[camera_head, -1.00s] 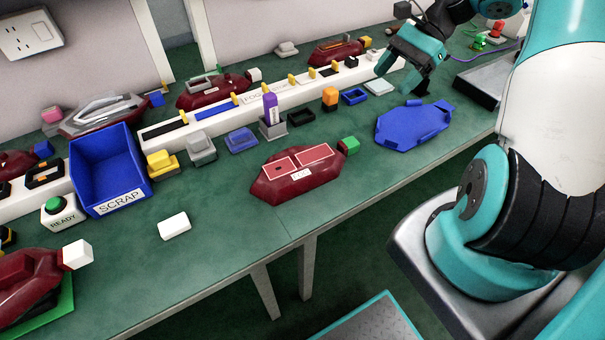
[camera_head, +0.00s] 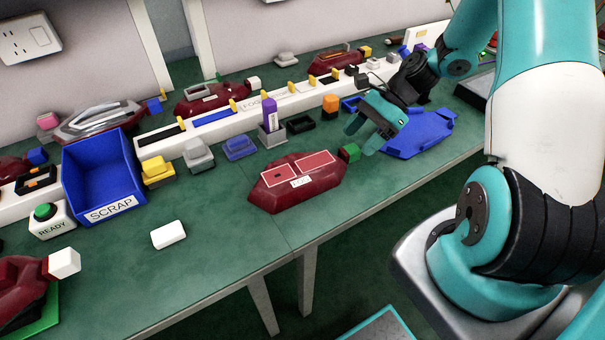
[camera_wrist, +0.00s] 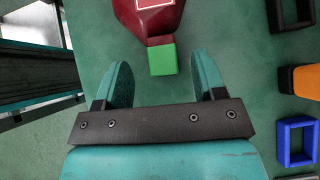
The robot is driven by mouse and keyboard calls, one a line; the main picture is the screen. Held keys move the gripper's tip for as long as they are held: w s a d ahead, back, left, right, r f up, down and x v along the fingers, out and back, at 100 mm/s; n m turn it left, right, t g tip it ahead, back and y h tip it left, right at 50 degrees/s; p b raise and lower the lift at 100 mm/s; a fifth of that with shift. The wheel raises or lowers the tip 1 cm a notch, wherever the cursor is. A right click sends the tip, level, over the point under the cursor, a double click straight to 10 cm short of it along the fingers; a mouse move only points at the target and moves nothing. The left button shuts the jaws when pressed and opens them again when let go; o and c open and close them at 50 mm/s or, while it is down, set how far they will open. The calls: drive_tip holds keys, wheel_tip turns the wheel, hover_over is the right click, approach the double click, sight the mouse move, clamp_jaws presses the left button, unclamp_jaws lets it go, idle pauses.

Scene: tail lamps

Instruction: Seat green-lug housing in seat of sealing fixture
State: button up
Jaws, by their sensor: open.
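The green-lug housing (camera_head: 297,182) is a dark red body with two red panels and a white label, lying on the green bench. Its green lug (camera_head: 349,153) points right, toward my gripper. My gripper (camera_head: 358,138) is open and empty, just beside and above the lug. In the wrist view the green lug (camera_wrist: 162,60) shows between the two spread fingers (camera_wrist: 163,72), with the red housing (camera_wrist: 150,18) beyond it. The blue fixture plate (camera_head: 420,134), perhaps the sealing fixture, lies to the right, partly hidden by my gripper.
A blue SCRAP bin (camera_head: 104,178) stands at left. Several small coloured blocks and frames, such as an orange block (camera_head: 330,104), line the back near the long white rack (camera_head: 215,128). A white block (camera_head: 168,235) lies on open bench at front left.

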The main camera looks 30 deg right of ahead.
sight(350, 150)
drive_tip(key=x, duration=0.3)
drive_tip(key=shift+a+f, duration=0.1)
drive_tip(key=shift+f, duration=0.25)
drive_tip(key=shift+c, duration=0.2)
drive_tip(key=c, duration=1)
drive_tip(key=shift+c, duration=0.2)
